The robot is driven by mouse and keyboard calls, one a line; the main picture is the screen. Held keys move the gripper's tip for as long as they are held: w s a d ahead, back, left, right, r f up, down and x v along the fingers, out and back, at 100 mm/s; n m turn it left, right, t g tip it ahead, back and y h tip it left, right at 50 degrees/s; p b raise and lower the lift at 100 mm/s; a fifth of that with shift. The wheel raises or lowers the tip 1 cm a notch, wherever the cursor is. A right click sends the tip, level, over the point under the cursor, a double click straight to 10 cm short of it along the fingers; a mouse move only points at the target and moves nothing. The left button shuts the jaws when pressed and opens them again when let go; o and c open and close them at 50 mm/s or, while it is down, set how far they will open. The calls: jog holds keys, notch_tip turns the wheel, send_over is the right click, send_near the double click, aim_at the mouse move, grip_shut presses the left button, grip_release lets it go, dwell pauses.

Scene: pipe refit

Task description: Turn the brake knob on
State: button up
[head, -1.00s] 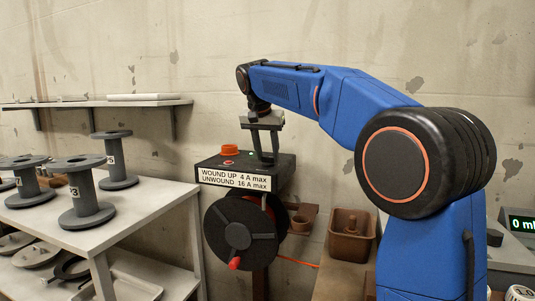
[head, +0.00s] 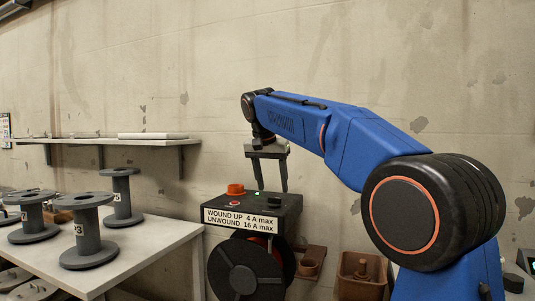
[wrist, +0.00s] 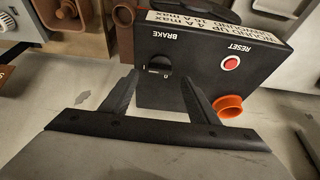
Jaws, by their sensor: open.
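The brake knob (wrist: 159,65) is a small black rotary knob on the dark control box (wrist: 200,50), beside the word BRAKE and the marks I and 0. Its grip bar lies roughly across the wrist picture; which mark it points to is unclear. My gripper (wrist: 161,78) is open and empty, with its fingertips on either side of the knob in that picture and no clear contact. In the head view my gripper (head: 271,190) points down just above the box top (head: 285,203). The knob cannot be made out there.
An orange button (wrist: 228,105) stands up beside the right finger, near the red RESET button (wrist: 231,62). A cable reel (head: 243,268) hangs under the box. A table with spools (head: 88,230) stands left; a brown bin (head: 360,273) is right.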

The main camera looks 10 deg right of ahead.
jog(key=v, duration=1.3)
